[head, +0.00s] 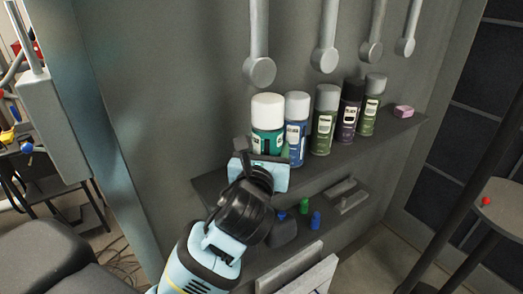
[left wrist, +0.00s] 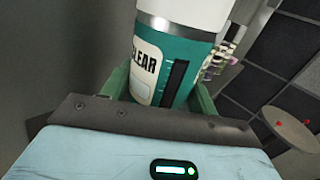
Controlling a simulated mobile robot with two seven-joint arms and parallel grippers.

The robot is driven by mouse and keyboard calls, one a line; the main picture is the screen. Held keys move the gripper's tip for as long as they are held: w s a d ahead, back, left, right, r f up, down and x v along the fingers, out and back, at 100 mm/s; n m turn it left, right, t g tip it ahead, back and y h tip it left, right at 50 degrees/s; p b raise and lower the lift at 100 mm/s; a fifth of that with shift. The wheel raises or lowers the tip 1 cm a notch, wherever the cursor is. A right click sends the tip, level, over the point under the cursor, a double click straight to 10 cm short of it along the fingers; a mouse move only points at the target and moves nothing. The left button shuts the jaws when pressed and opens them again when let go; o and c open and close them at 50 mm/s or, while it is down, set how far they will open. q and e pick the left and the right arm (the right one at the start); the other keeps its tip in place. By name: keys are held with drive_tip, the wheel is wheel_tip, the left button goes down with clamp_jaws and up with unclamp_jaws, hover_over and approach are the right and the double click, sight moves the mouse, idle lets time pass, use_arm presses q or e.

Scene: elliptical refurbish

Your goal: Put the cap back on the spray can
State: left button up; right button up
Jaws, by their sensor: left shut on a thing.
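A teal spray can (head: 267,142) labelled CLEAR stands upright at the left end of the row on the upper shelf. Its white cap (head: 267,106) sits on top. The can's label and body fill the middle of the left wrist view (left wrist: 165,65), with the white cap (left wrist: 190,12) cut off at the top edge. My left gripper (head: 262,158) is at the can's lower body, with its green fingers on either side, shut on it. The can's base is hidden by the gripper. My right gripper is not in view.
Several other capped spray cans (head: 325,120) stand close to the right on the shelf (head: 385,142). A pink block (head: 403,111) lies at its right end. Lower down are small green and blue items (head: 315,220). Grey rods (head: 325,60) hang above. A round table (head: 505,215) stands right.

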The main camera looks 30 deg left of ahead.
use_arm(q)
drive_tip(key=w+a+f, duration=0.2)
drive_tip(key=w, duration=0.1)
drive_tip(key=w+a, duration=0.1)
drive_tip(key=w, duration=0.1)
drive_tip(key=shift+a+f, duration=0.4)
drive_tip(key=shift+s+f, duration=0.1)
drive_tip(key=shift+f, duration=0.45)
drive_tip(key=shift+f, duration=0.1)
drive_tip(key=o, duration=1.3)
drive_tip(key=shift+f, duration=0.1)
drive_tip(key=v, duration=1.2)
